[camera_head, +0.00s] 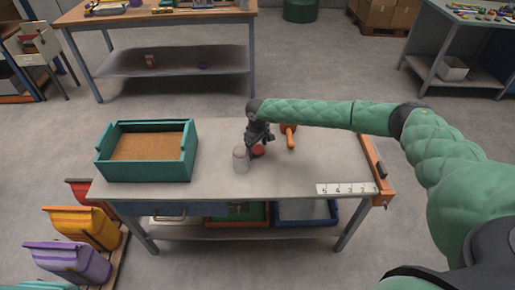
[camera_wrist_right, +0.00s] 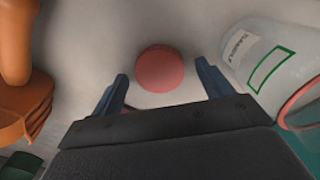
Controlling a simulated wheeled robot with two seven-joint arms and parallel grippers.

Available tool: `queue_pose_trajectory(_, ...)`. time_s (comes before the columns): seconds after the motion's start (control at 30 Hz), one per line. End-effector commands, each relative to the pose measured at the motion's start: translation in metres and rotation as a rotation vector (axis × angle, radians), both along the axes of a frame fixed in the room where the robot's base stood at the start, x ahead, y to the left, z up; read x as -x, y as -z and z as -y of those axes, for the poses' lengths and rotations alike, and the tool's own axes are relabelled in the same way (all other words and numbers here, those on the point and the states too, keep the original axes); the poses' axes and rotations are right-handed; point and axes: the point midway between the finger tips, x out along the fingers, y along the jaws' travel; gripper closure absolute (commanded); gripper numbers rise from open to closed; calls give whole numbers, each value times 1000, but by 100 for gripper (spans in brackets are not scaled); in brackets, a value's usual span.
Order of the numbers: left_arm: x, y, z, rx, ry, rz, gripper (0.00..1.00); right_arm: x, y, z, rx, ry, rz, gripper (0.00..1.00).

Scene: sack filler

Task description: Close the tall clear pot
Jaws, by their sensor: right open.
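The tall clear pot (camera_head: 241,160) stands upright on the table, just left of and in front of my right gripper. It also shows at the right of the right wrist view (camera_wrist_right: 275,65), with a label, a green outlined mark and a reddish rim. A round red lid (camera_head: 258,150) lies flat on the table beside the pot. In the right wrist view the lid (camera_wrist_right: 160,68) sits ahead of and between the fingertips. My right gripper (camera_wrist_right: 162,88) is open and empty above the lid. My left gripper is not in view.
A teal box with a brown filling (camera_head: 150,145) stands on the table's left part. A numbered white strip (camera_head: 346,189) lies at the front right edge.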

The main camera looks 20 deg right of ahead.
Motion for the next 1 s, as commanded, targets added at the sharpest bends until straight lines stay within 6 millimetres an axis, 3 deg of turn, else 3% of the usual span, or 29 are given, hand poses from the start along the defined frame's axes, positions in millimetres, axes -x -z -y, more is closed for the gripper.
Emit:
queue_pose_trajectory(0.4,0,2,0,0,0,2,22,0,3,0,0,0,0,21)
queue_pose_trajectory(0.63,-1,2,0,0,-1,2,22,0,3,0,0,0,0,66)
queue_pose_trajectory(1.0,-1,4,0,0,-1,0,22,0,0,0,-1,0,1,69)
